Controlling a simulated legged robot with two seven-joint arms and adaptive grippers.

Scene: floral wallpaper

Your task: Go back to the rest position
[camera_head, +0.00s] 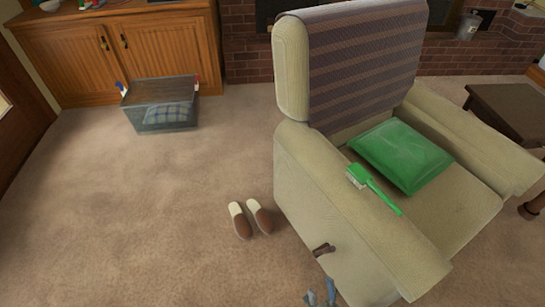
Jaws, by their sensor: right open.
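My right gripper (321,296) shows at the bottom edge of the head view, right of the middle. Only its grey-blue fingertips are in the picture, spread apart with nothing visible between them. They appear in front of the lower side of the beige armchair (310,195), below its brown side lever (323,250). I cannot tell the distance between fingertips and chair. My left gripper is not in the picture.
A green brush (372,187) lies on the chair's near armrest, beside a green cushion (402,154) on the seat. Slippers (240,221) stand on the carpet left of the chair. A grey storage box (160,101) stands before a wooden cabinet (158,51). Carpet at left is clear.

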